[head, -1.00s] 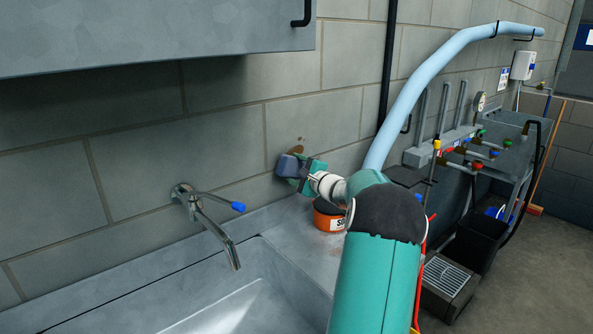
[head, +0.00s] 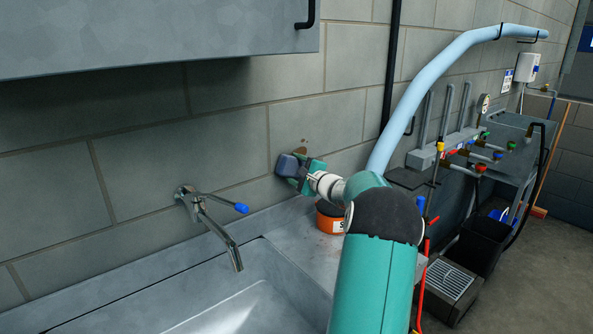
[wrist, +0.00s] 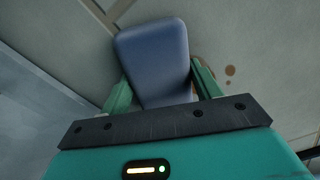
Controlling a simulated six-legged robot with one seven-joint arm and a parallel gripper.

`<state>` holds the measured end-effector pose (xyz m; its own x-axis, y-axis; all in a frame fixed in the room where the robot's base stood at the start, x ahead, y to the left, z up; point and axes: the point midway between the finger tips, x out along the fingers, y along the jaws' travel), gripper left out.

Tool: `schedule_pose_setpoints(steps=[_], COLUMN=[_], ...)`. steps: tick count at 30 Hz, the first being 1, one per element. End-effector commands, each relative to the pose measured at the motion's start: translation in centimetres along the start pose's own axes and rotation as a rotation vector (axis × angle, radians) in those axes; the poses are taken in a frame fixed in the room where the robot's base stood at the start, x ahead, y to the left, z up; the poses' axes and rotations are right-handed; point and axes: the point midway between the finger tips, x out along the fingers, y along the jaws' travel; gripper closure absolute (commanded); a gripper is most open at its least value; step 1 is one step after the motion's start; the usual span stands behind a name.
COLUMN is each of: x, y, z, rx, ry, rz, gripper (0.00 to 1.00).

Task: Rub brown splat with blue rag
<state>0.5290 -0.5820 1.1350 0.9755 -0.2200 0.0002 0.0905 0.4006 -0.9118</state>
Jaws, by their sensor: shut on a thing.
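The blue rag (head: 287,165), a dark blue block-like pad, is held at the grey block wall above the back of the counter. My gripper (head: 304,174) is shut on it; in the wrist view the rag (wrist: 153,55) sits between the two green fingers. The brown splat (head: 300,151) is on the wall just behind and above the rag, mostly hidden by it. In the wrist view a brown edge and small brown spots (wrist: 231,71) show right of the rag. I cannot tell whether the rag touches the wall.
An orange tub (head: 329,221) stands on the counter below my gripper. A tap (head: 215,225) with a blue-tipped lever is at the left over the metal sink (head: 235,310). A grey cabinet (head: 150,35) hangs above left. A light blue pipe (head: 420,85) rises at the right.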

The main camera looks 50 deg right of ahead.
Motion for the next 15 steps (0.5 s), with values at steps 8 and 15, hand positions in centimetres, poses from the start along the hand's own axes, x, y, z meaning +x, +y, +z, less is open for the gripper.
schedule_pose_setpoints(steps=[8,15], x=[-0.1,-0.2], y=[-0.6,-1.4], z=[-1.4,-3.2], rx=[0.0,-0.001], ry=[0.001,0.001], rz=[-0.001,-0.001], gripper=[0.55,0.55])
